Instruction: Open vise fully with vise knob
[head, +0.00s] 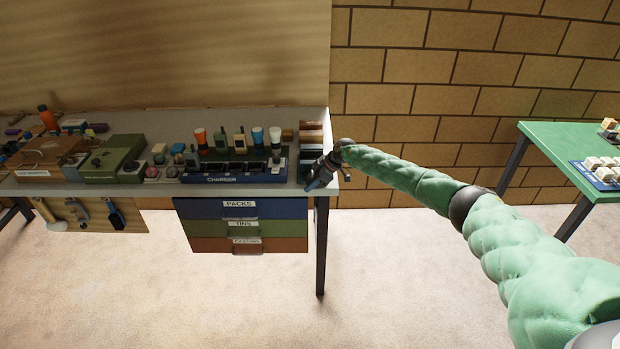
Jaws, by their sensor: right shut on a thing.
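My right gripper (314,181) is at the front right corner of the workbench (336,122), its fingers pointing down and to the left. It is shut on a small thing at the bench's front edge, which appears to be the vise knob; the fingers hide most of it. Just behind the gripper stands a dark and brown stepped block (311,137), which seems to be the vise. It is too small and too covered to tell how far its jaws are apart. My left gripper is not in view.
Left of my gripper stand a charger rack (236,180) with radios and cups, a green box (113,160) and a brown box (45,160). Drawers (240,228) hang below. A green table (570,150) stands right. The floor between is clear.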

